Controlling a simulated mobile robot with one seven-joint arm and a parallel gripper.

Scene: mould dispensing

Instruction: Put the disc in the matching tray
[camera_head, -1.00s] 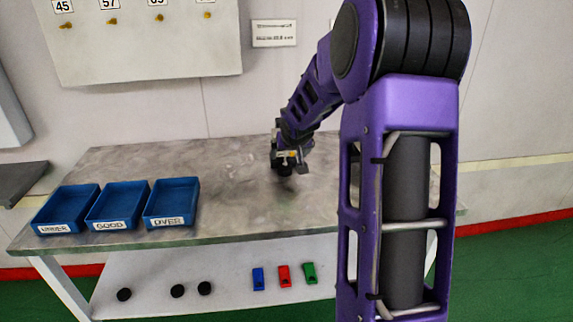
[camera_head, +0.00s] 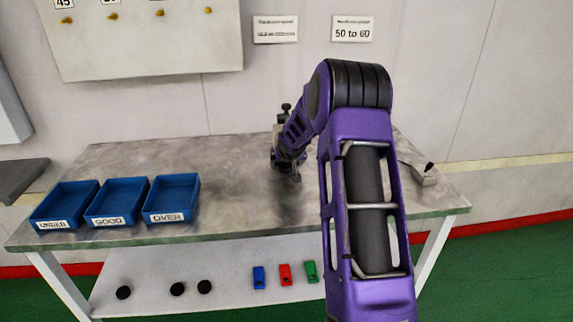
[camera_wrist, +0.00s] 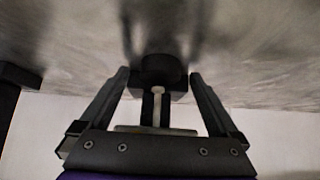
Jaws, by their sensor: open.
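Three blue trays stand at the left of the bench: UNDER (camera_head: 65,224), GOOD (camera_head: 112,221) and OVER (camera_head: 170,217). All look empty. My gripper (camera_head: 288,172) is low over the middle of the bench, mostly hidden by my arm in the head view. In the wrist view my gripper (camera_wrist: 160,76) has its two fingers apart, with gaps at the sides. A dark round piece (camera_wrist: 162,66) shows between and beyond the fingertips. I cannot tell whether it is the disc, or whether the fingers touch it.
Black round pieces (camera_head: 177,289) and blue, red (camera_head: 285,274) and green blocks lie on the lower shelf. A pale wedge-shaped item (camera_head: 425,174) lies at the bench's right. A wall sign (camera_head: 352,29) reads "50 to 60". Bench top between the trays and my gripper is clear.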

